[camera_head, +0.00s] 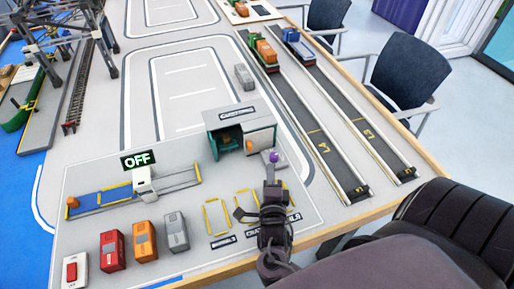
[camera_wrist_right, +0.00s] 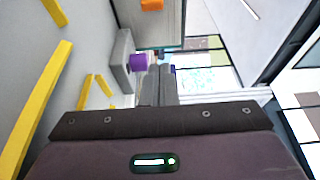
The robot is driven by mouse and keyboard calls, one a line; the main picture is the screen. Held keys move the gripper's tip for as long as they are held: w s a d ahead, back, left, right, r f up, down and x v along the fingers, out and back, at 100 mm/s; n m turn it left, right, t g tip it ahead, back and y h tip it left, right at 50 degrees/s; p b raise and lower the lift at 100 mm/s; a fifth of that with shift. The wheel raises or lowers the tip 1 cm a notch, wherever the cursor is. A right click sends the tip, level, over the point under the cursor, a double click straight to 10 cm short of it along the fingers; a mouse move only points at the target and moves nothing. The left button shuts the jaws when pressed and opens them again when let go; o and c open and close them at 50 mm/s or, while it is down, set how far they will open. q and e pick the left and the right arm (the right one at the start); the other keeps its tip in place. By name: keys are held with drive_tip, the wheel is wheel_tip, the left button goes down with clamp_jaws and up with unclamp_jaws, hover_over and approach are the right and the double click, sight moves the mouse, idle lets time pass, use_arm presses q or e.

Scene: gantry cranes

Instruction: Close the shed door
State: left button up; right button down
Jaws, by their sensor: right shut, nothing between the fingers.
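The shed (camera_head: 228,117) has a grey roof and teal walls and stands mid-table. A purple knob (camera_head: 274,157) on a small grey block (camera_head: 267,162) is beside the shed's front right corner. My right gripper (camera_head: 271,181) is shut and empty just in front of the knob. In the right wrist view, the shut fingers (camera_wrist_right: 158,82) point toward the shed, with the purple knob (camera_wrist_right: 138,61) close by their tips on the left. I cannot tell if they touch it. My left gripper is out of view.
Red, orange and grey toy vehicles (camera_head: 144,241) stand at the front left, near a red switch (camera_head: 75,268). A barrier with an OFF sign (camera_head: 137,160) is left of the shed. Yellow bay frames (camera_head: 217,217) lie near the gripper. Truck lanes (camera_head: 318,125) run on the right.

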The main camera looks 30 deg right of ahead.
sight(257, 141)
drive_tip(key=p+x, duration=0.1)
drive_tip(key=x, duration=0.8)
drive_tip(key=shift+w+d+r, duration=0.1)
drive_tip(key=shift+w+r, duration=0.1)
drive_tip(key=shift+w, duration=0.05)
drive_tip(key=a, duration=0.1)
drive_tip(key=w+a+p, duration=0.1)
drive_tip(key=shift+a+p, duration=0.3)
drive_tip(key=shift+a, duration=0.1)
drive_tip(key=shift+w+a+f, duration=0.1)
drive_tip(key=shift+a, duration=0.4)
